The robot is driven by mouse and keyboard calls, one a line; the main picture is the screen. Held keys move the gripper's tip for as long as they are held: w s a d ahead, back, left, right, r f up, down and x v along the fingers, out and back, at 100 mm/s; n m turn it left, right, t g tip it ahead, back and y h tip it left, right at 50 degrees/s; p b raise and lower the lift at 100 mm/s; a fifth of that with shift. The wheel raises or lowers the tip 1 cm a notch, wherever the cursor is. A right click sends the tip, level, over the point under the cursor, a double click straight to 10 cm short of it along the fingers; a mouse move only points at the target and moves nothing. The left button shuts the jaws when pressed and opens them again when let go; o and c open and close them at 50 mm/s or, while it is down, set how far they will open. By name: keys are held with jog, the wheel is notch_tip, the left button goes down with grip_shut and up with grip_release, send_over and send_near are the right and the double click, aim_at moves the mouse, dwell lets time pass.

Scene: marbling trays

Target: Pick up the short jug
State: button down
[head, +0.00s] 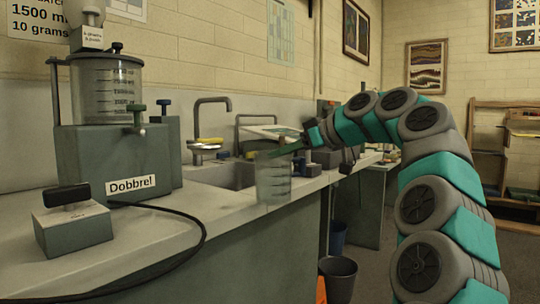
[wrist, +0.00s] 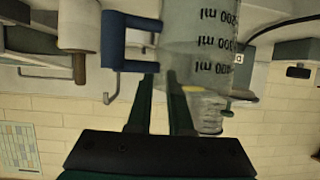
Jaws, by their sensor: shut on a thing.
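The short jug (head: 273,180) is a clear, graduated vessel near the counter's front edge in the head view. In the wrist view it fills the upper middle (wrist: 203,40), with dark volume marks that read upside down. A blue handle-like bracket (wrist: 130,48) shows beside it there. My gripper (head: 277,153) reaches in from the right at the jug's rim. In the wrist view its two dark green fingers (wrist: 171,85) meet the jug's edge and are shut on it. I cannot tell whether the jug's base touches the counter.
A grey mixer (head: 115,155) labelled "Dobbre!" stands at left, with a small grey box (head: 73,228) and a black cable in front. A sink (head: 228,175) with a tap (head: 205,120) is behind the jug. A dark bin (head: 338,278) stands on the floor.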

jog(key=s+d, duration=0.3)
jog(key=d, duration=0.2)
jog(key=shift+s+b, duration=0.35)
jog(key=shift+s, duration=0.05)
jog(key=shift+d, duration=0.15)
dwell(0.4)
